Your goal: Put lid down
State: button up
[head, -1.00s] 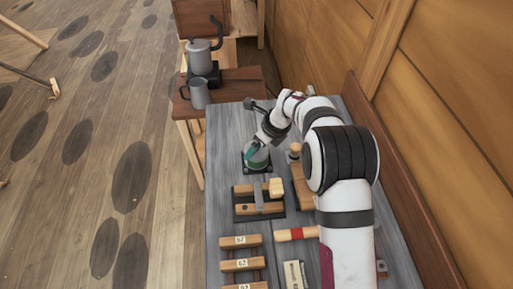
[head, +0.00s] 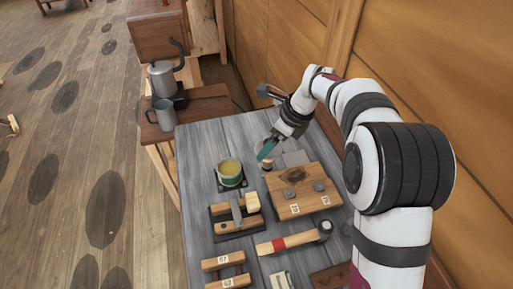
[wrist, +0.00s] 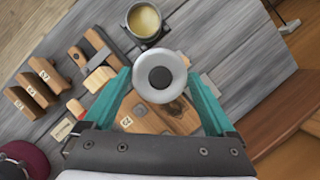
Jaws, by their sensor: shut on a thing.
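My gripper (head: 264,155) is shut on the lid, to the right of the pot and above the bench. In the wrist view the lid (wrist: 160,77) is a round pale grey disc with a dark centre, held between the teal fingers. In the head view the lid is hard to make out at the fingertips. The pot (head: 230,172) stands uncovered on a dark square base, with yellow contents showing. It also shows at the top of the wrist view (wrist: 144,20). The lid is apart from the pot.
A wooden board (head: 300,193) with numbered tags and round grey pieces lies below the gripper. A wooden plane (head: 236,214) and a red-banded mallet (head: 290,240) lie nearer. A side table (head: 200,108) holds a kettle and mug.

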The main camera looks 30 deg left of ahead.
aim_at(296, 159)
jog(key=w+d+f+m+t, duration=0.1)
jog(key=w+d+f+m, duration=0.15)
jog(key=w, duration=0.35)
jog(key=w+d+f+m+t, duration=0.1)
jog(key=w+d+f+m, duration=0.15)
jog(key=w, duration=0.35)
jog(key=shift+n, duration=0.3)
jog(key=f, duration=1)
jog(key=shift+w+a+f, duration=0.2)
jog(key=shift+f, duration=0.2)
jog(key=o, duration=1.2)
jog(key=shift+c, duration=0.2)
jog(key=shift+r, duration=0.15)
jog(key=v, duration=1.2)
jog(key=s+d+r+n+h, duration=0.1)
jog(key=s+d+r+n, duration=0.4)
jog(key=s+d+r, duration=0.35)
jog(key=s+d+n, duration=0.3)
jog(key=s+n, duration=0.1)
jog(key=s, duration=0.6)
jog(key=s+d+n+g+h, duration=0.1)
jog(key=s+d+n, duration=0.3)
jog(key=s, duration=0.6)
jog(key=s+d+r+n+g, duration=0.1)
jog(key=s+d+n, duration=0.2)
jog(key=s, duration=0.7)
jog(key=shift+d+n+h, duration=0.15)
jog(key=shift+n+h, duration=0.15)
jog(key=shift+n, duration=0.2)
